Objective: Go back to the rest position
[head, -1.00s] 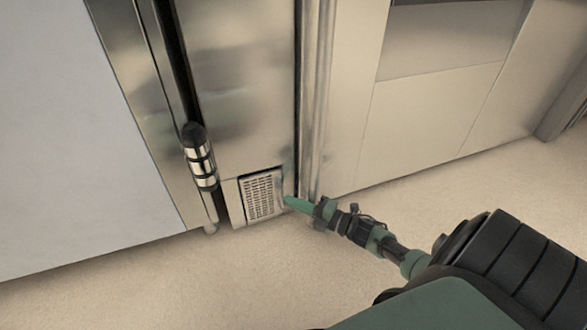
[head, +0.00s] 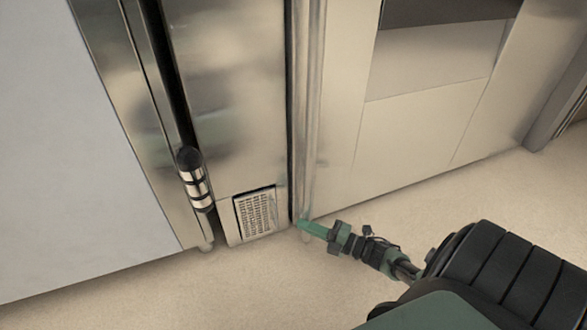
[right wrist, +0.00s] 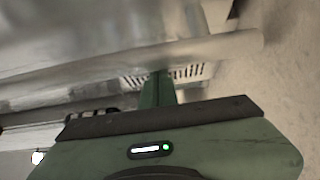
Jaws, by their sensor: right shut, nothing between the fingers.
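My right gripper (head: 304,224) comes in from the lower right in the head view. Its green fingers are together and empty, in front of the foot of a vertical metal pipe (head: 301,120). In the right wrist view the shut green fingers (right wrist: 158,80) point toward the pale pipe and a slotted vent behind it. I cannot tell whether the fingertips touch the pipe. My left gripper is not in view.
A metal cabinet (head: 225,90) with a vent grille (head: 256,213) stands left of the pipe. A dark-and-chrome cylinder (head: 194,178) stands upright beside it. A pale panelled front (head: 420,130) is on the right. The beige floor (head: 150,300) in front is clear.

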